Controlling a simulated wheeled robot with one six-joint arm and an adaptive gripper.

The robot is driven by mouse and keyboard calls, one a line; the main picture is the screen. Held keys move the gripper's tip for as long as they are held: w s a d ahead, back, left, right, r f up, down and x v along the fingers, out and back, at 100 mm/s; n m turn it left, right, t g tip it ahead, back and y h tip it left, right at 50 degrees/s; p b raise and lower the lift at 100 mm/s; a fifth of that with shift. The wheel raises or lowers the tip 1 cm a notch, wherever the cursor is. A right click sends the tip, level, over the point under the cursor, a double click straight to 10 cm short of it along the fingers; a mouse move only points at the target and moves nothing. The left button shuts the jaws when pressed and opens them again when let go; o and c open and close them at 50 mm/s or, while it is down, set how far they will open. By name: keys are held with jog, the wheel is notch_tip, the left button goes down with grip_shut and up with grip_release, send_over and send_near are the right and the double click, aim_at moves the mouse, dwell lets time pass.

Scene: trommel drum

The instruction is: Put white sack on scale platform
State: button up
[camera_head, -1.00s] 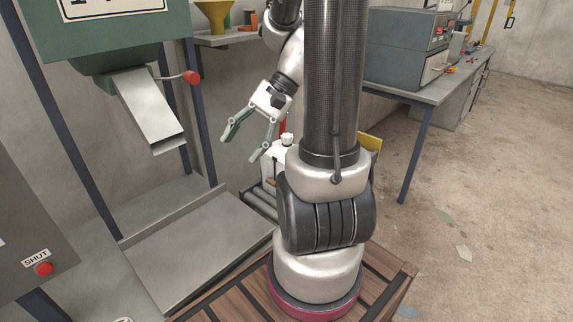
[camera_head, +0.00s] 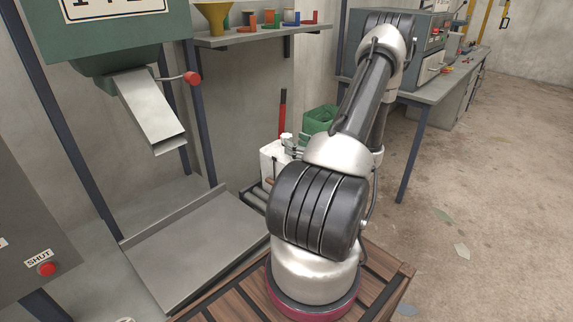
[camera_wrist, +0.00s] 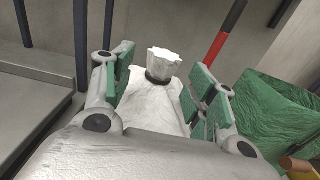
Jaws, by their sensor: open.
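The white sack (camera_wrist: 158,101) has a neck tied with a dark band and stands upright between the green-padded fingers of my gripper (camera_wrist: 163,75) in the wrist view. The fingers are open, one on each side of the sack, and I cannot tell if either pad touches it. In the head view the sack (camera_head: 272,160) stands beyond my arm, partly hidden by it, at the far end of a low roller stand. A flat grey metal platform (camera_head: 200,243) with a raised back edge lies below the chute, left of the sack; it looks like the scale platform.
A green sack (camera_wrist: 275,110) is close on the right of the white one, and a red-ended pole (camera_wrist: 215,48) stands behind. The metal chute (camera_head: 150,110) with a red-knobbed lever overhangs the platform. Rollers (camera_head: 254,198) lie between platform and sack. A shelf (camera_head: 255,36) is above.

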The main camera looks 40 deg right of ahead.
aim_at(287, 135)
jog(key=w, duration=0.3)
jog(key=w+r, duration=0.1)
jog(key=w, duration=0.1)
jog(key=shift+w, duration=0.25)
grip_shut()
